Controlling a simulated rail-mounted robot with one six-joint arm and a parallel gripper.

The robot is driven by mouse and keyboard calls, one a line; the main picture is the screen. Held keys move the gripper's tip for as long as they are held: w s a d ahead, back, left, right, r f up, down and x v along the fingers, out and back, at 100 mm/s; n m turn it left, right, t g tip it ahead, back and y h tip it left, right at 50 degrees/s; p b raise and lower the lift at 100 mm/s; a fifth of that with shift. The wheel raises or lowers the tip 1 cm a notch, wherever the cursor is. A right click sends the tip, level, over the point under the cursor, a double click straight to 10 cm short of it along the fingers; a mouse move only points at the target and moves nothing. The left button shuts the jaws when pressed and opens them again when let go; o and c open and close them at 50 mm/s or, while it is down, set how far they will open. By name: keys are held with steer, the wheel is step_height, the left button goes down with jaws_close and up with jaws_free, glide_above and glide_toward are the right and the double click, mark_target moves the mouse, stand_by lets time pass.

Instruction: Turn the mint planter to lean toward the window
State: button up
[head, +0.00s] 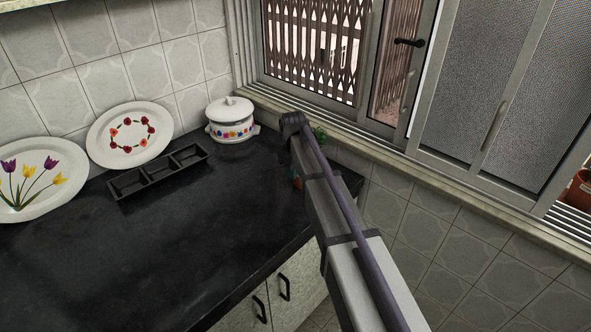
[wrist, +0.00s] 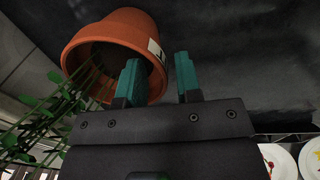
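The mint planter, a terracotta pot (wrist: 112,27) with a white label on its rim, fills the upper left of the wrist view. Its green leaves (wrist: 38,130) spread to the lower left. In the head view my arm hides most of it; some leaves (head: 319,133) and a sliver of orange show beside the arm. My gripper (wrist: 158,60) is open, its two teal fingers apart. The left finger overlaps the pot's mouth in the picture; the right one is just outside the rim. I cannot tell whether either touches. The window (head: 395,70) is behind the counter.
On the dark counter (head: 190,240) are a white lidded pot (head: 231,113), a black three-part tray (head: 155,173) and two floral plates leaning on the tiles, one with tulips (head: 40,170) and one with a wreath (head: 130,130). Another terracotta pot (head: 581,190) is at the right edge.

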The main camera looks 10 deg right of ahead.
steer(key=shift+o, duration=0.3)
step_height(320, 180, up, 11)
steer(key=p, duration=1)
steer(key=shift+s+a+p, duration=0.2)
steer(key=shift+a+p, duration=0.05)
steer(key=shift+p, duration=0.15)
steer(key=shift+f, duration=0.1)
steer(key=s+d+m, duration=0.1)
steer(key=s+m, duration=0.6)
steer(key=s, duration=2.1)
steer(key=shift+s+d+y, duration=0.2)
steer(key=shift+d+y, duration=0.05)
steer(key=shift+y, duration=0.05)
